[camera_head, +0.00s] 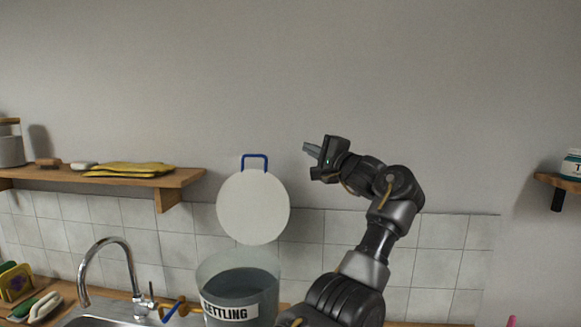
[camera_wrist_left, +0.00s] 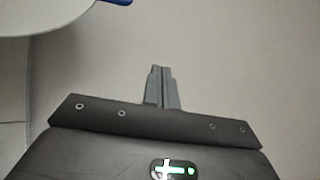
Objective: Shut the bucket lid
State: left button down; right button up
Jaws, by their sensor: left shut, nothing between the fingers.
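The bucket (camera_head: 240,272) is grey and see-through, with a white label whose visible letters read "ETTLING", and it stands at the counter by the sink. Its round white lid (camera_head: 253,208) stands upright, open, behind the bucket mouth, with a blue handle (camera_head: 255,157) at its top edge. The lid also shows at the upper left of the left wrist view (camera_wrist_left: 50,14), with part of the blue handle. My left gripper (camera_head: 309,149) is shut and empty. It is raised to the right of the lid, a little above handle height and apart from it. My right gripper is not in view.
A wooden shelf (camera_head: 115,178) with yellow cloths (camera_head: 130,169) is on the wall at left. A faucet (camera_head: 105,245) and sink are left of the bucket. Sponges and a brush lie at far left.

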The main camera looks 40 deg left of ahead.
pick_arm(q)
jog(key=w+a+f+h+p, duration=0.1)
jog(key=a+p, duration=0.1)
jog(key=a, duration=0.2)
jog(key=a+f+h+p, duration=0.1)
jog(key=a+p, duration=0.1)
jog(key=a, duration=0.2)
jog(key=w+a+f+g+h+p, duration=0.1)
jog(key=a+f+p, duration=0.1)
jog(key=a, duration=0.2)
jog(key=shift+w, duration=0.3)
jog(key=s+p, duration=0.1)
jog(key=s, duration=0.2)
jog(key=shift+s+d+p, duration=0.15)
jog(key=shift+s+p, duration=0.2)
jog(key=shift+p, duration=0.05)
jog(key=shift+d, duration=0.15)
